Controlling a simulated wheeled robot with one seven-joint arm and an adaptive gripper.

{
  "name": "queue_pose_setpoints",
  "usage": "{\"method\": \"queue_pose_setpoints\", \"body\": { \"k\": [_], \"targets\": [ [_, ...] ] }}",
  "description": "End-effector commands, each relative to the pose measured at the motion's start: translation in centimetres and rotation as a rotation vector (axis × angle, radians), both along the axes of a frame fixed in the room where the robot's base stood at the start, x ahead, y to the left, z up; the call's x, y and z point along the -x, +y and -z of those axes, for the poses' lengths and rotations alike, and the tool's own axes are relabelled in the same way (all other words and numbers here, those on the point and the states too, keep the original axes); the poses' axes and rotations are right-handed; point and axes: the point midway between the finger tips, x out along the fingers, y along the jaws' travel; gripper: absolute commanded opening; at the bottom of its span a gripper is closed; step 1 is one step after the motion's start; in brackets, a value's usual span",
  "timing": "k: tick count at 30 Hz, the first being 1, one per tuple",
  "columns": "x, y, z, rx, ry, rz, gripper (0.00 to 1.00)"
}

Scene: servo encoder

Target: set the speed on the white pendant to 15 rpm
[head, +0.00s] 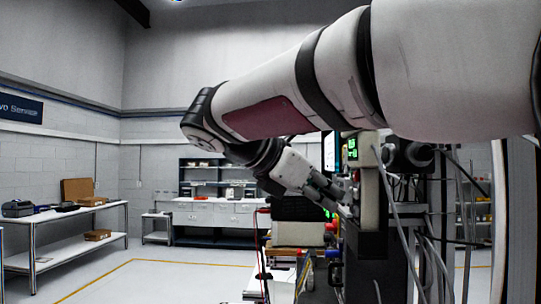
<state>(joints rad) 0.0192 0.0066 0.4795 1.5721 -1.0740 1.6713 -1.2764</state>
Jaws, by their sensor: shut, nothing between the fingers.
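The white pendant (369,199) stands upright in a dark holder (366,244) right of the picture's middle, seen nearly edge-on. A small display with green characters (352,149) shows near its top; I cannot read the value surely. My gripper (346,203) is shut and empty, with its fingertips just left of the pendant at its lower half. I cannot tell whether they touch it. The pendant's controls are hidden by the viewing angle and my fingers. My arm passes over the top right of the picture.
Cables (402,235) hang beside the pendant, in front of a dark machine frame. A light box (298,234) sits below and left of my gripper. A workbench (80,211) with cartons stands far left, and cabinets (215,213) at the back. The left floor is clear.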

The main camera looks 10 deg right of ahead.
Motion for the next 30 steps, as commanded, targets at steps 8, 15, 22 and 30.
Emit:
{"method": "queue_pose_setpoints", "body": {
  "k": [8,15,22,30],
  "targets": [
    [0.05,-0.06,-0.03,0.0,0.0,0.0,0.0],
    [0.32,-0.59,-0.13,0.0,0.001,0.0,0.0],
    [0.31,-0.88,-0.04,0.0,0.0,0.0,0.0],
    [0.29,-0.9,-0.02,0.0,0.0,0.0,0.0]
  ]
}}
